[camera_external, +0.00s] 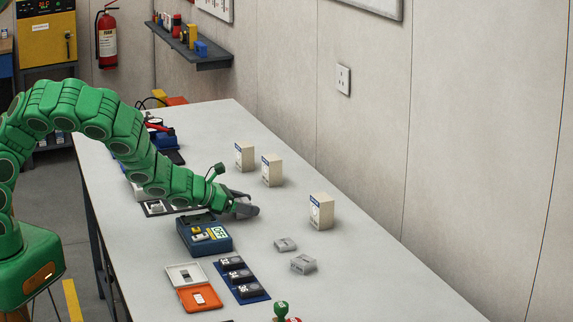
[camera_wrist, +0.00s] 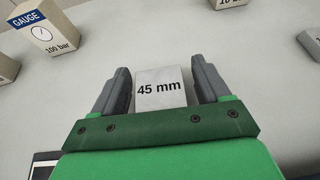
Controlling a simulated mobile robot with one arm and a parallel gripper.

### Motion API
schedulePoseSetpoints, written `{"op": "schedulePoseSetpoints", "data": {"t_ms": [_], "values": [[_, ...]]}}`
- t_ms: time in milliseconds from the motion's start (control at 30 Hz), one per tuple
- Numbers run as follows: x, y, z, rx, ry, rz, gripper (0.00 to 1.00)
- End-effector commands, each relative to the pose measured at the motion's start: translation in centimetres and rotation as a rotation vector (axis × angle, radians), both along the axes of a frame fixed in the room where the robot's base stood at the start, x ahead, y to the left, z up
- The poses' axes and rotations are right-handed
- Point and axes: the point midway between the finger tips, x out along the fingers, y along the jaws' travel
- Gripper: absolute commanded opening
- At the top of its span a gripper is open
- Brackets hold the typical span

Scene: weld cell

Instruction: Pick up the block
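A pale grey block (camera_wrist: 161,88) marked "45 mm" lies between the two grey fingers of my gripper (camera_wrist: 161,78) in the wrist view. The fingers are open, with a narrow gap showing on each side of the block. In the external view my gripper (camera_external: 247,208) is low over the white bench (camera_external: 345,268), pointing right. The block cannot be made out there, hidden by the gripper.
White gauge boxes (camera_external: 320,211) stand behind my gripper; one gauge box (camera_wrist: 42,34) shows at the wrist view's upper left. Two small grey pieces (camera_external: 285,244) (camera_external: 303,264) lie to the right. A blue meter (camera_external: 204,236), an orange case (camera_external: 200,298) and a blue tray (camera_external: 258,297) sit in front.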

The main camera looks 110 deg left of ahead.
Motion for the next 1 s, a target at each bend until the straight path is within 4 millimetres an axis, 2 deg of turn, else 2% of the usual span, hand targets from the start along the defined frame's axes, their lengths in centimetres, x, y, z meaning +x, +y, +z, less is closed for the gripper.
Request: {"op": "schedulePoseSetpoints", "data": {"t_ms": [33,400,767,1000], "values": [[0.0,0.0,0.0,0.0,0.0,0.0,0.67],[0.0,0.0,0.0,0.0,0.0,0.0,0.13],[0.0,0.0,0.5,0.0,0.0,0.0,0.13],[0.0,0.0,3.2,0.003,-0.001,0.001,0.13]]}}
